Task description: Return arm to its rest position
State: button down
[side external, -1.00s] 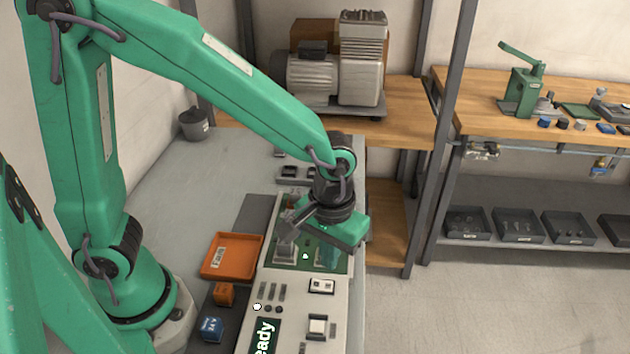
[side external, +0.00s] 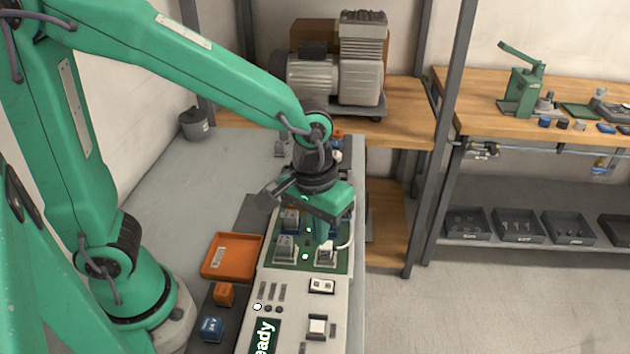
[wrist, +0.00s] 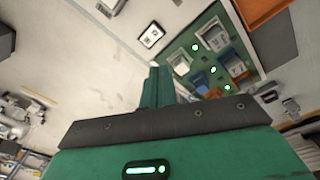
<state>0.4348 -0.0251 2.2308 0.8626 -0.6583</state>
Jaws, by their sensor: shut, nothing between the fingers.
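My gripper (side external: 322,236) hangs below the wrist of my green arm, over the right part of the green board (side external: 308,267). Its narrow green fingers are shut with nothing between them, and they also show in the wrist view (wrist: 156,85). The board carries blocks, among them a grey one (side external: 285,246) and a blue one (side external: 290,219), and several small green lights. Another block (side external: 325,256) with a pale cable stands under the fingers. The gripper appears raised clear of the board, but the exact gap is hard to tell. The gripper body hides the board's far part.
An orange tray (side external: 231,257) lies left of the board. An orange block (side external: 223,293) and a blue block (side external: 211,328) sit on the dark strip. A grey pot (side external: 194,124) stands at the back. A compressor (side external: 335,70) is on the shelf behind. The grey bench's left area is clear.

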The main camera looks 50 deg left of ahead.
jog(key=s+a+r+m+t, duration=0.1)
jog(key=s+a+r+t, duration=0.1)
jog(key=a+r, duration=0.3)
jog(key=s+a+r+m+t, duration=0.1)
jog(key=s+a+r, duration=0.3)
jog(key=a, duration=0.4)
jog(key=shift+s+a+r+m+t, duration=0.35)
jog(key=shift+s+t, duration=0.25)
jog(key=shift+t, duration=0.3)
